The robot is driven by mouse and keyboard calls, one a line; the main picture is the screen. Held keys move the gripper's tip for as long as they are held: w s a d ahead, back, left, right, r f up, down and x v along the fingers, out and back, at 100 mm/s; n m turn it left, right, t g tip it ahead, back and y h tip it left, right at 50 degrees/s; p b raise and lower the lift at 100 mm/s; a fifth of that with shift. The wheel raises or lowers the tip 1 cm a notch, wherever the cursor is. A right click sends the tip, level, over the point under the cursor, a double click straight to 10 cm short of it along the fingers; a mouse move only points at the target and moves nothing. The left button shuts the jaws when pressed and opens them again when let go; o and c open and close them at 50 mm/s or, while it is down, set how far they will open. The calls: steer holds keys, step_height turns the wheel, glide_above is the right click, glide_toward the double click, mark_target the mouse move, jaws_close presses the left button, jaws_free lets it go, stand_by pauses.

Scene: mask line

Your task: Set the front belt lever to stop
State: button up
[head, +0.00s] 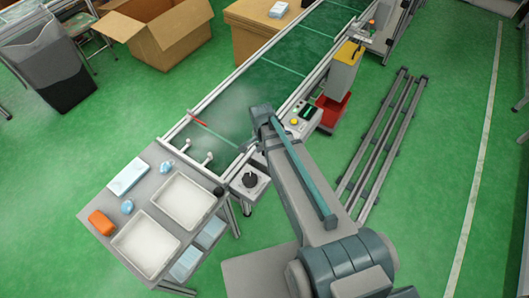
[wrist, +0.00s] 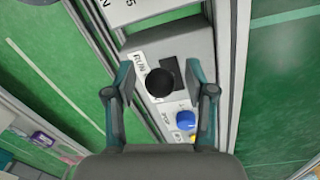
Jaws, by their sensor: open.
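In the wrist view, a black ball-topped lever (wrist: 161,82) stands on a grey control box (wrist: 150,42) beside a dark slot. The word RUN is printed beside the ball, and STOP lower down the panel. The ball appears nearer to RUN. My gripper (wrist: 159,92) is open, with one finger on each side of the ball and a visible gap to both. I cannot tell how far the fingertips are above the panel. In the head view, my arm hides the gripper and the lever; a control box (head: 303,115) shows beside the belt.
A blue knob (wrist: 185,120) and a yellow button lie near STOP, close to the right finger. The green belt (head: 262,88) runs alongside. A box with a black knob (head: 250,179) stands near the table with white trays (head: 146,244).

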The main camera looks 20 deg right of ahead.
jaws_close()
stand_by(0.4)
